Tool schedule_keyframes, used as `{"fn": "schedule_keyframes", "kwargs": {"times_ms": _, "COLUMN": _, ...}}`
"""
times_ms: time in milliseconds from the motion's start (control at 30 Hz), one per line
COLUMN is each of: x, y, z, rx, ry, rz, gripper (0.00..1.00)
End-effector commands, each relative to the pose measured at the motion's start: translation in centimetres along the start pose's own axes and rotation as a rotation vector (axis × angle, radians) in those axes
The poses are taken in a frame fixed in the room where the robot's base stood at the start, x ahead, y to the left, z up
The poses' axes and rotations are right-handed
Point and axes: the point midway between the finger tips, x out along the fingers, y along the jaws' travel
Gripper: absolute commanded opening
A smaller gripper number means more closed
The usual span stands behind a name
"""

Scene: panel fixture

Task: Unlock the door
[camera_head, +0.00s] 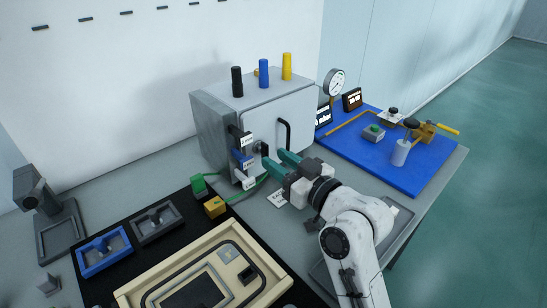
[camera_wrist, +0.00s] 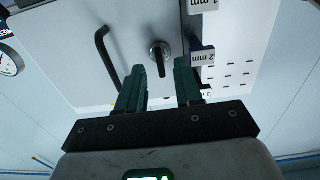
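The door (camera_head: 285,125) is the light front panel of a grey cabinet (camera_head: 213,130), and it looks closed. It has a black bar handle (camera_head: 285,133), which also shows in the wrist view (camera_wrist: 106,60). A round metal lock with a dark lever (camera_wrist: 160,60) sits on the door; its lever points down in the wrist view. My gripper (camera_head: 276,160) has green fingers and faces the door close to the lock. In the wrist view the fingers (camera_wrist: 160,70) are apart, with the lever showing in the gap between them. Contact with the lever cannot be told.
Labelled blocks (camera_head: 241,160) hang at the door's left edge. Black, blue and yellow cylinders (camera_head: 263,73) stand on the cabinet. A blue board (camera_head: 390,165) with a gauge (camera_head: 335,82) and fittings is at right. A beige panel (camera_head: 205,270) and blue tray (camera_head: 104,252) lie in front.

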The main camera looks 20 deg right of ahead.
Motion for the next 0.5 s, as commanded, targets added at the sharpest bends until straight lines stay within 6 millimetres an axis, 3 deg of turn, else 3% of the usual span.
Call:
{"fn": "schedule_keyframes", "kwargs": {"times_ms": 300, "x": -6.1, "y": 0.0, "z": 0.1, "rx": 0.0, "ry": -0.002, "rz": 0.001, "gripper": 0.35}}
{"fn": "schedule_keyframes", "kwargs": {"times_ms": 500, "x": -8.1, "y": 0.0, "z": 0.1, "rx": 0.0, "ry": -0.002, "rz": 0.0, "gripper": 0.35}}
